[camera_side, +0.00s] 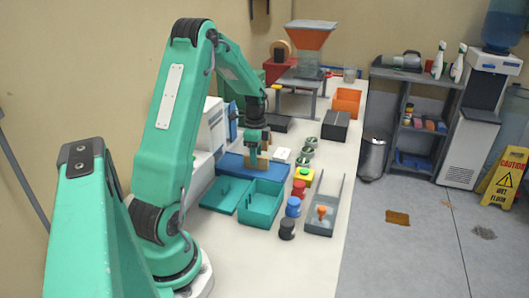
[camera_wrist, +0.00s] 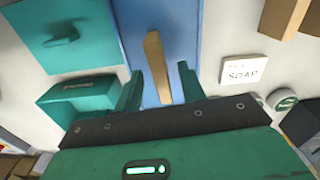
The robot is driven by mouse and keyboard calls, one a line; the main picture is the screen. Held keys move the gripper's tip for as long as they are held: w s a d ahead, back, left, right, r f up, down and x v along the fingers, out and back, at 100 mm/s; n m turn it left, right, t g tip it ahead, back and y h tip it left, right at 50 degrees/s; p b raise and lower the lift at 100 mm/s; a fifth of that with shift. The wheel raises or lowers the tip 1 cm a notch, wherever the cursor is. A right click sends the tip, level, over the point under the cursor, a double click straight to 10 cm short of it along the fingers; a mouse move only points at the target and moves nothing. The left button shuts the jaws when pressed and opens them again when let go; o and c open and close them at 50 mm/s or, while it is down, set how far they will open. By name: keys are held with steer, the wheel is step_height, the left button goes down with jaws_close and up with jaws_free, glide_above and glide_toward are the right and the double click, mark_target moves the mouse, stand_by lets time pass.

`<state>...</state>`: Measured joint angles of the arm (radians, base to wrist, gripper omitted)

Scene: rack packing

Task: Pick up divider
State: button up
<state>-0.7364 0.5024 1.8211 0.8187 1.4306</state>
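A thin light-wood piece (camera_wrist: 153,50), which may be the divider, is over a blue slab (camera_wrist: 185,40) in the wrist view. My gripper (camera_wrist: 158,72) is open, with one finger on each side of the wood piece and gaps to it; I cannot tell how far above it the fingertips are. In the side view my gripper (camera_side: 252,150) is low over the blue slab (camera_side: 230,163), and a wood piece (camera_side: 263,159) shows just beside it. The lower end of the wood piece is not clear.
A teal open box (camera_side: 262,200) and a teal flat lid (camera_side: 223,195) lie in front of the slab. A white soap box (camera_wrist: 244,72) is to the right.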

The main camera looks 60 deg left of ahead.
steer(key=shift+f, duration=1.2)
jaws_close()
